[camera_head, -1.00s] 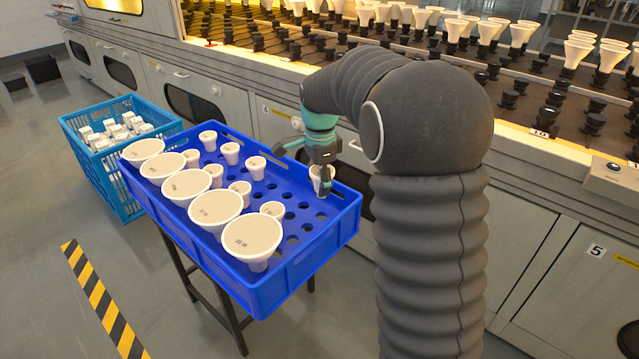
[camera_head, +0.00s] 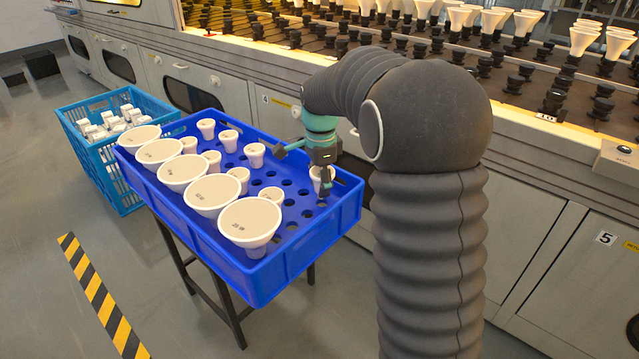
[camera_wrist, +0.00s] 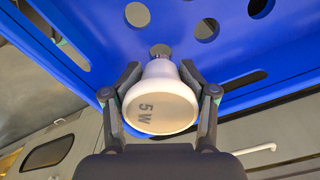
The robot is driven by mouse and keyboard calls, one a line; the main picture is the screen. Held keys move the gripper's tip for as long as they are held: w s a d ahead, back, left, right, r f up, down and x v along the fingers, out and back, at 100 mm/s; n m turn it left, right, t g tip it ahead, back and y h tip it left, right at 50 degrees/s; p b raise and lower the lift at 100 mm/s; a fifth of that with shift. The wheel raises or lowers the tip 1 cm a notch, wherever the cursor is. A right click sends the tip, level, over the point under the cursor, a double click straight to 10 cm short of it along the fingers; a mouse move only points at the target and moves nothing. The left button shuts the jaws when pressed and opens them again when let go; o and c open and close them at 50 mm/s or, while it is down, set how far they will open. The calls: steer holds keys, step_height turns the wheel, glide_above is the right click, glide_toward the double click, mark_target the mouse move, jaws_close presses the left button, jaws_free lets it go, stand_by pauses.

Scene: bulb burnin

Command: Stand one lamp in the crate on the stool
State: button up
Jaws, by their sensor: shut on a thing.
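The blue crate (camera_head: 268,285) stands on a dark-legged stool (camera_head: 222,308). White reflector lamps stand in its holes: large ones such as this front lamp (camera_head: 250,219) along the near-left side, and smaller ones such as this one (camera_head: 254,154) behind them. My gripper (camera_head: 322,188) is over the crate's right end, shut on a small white lamp (camera_head: 317,174). In the wrist view the fingers grip the lamp (camera_wrist: 160,104) from both sides; its face reads "5 W". Its narrow base points at a hole in the crate floor; I cannot tell how deep it sits.
A lighter blue basket (camera_head: 122,182) with white boxes stands on the floor at left. Behind the crate runs a long grey cabinet (camera_head: 225,98) with rows of sockets and lamps on top. Holes near the crate's right end are empty. Striped floor tape (camera_head: 92,290) lies in front.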

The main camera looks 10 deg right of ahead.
mark_target(320, 200)
steer(key=shift+f+b, duration=1)
steer(key=shift+f, duration=1)
steer(key=o, duration=1.3)
steer(key=shift+o, duration=0.2)
steer(key=shift+r, duration=0.15)
step_height(320, 200, up, 12)
steer(key=shift+f, duration=0.1)
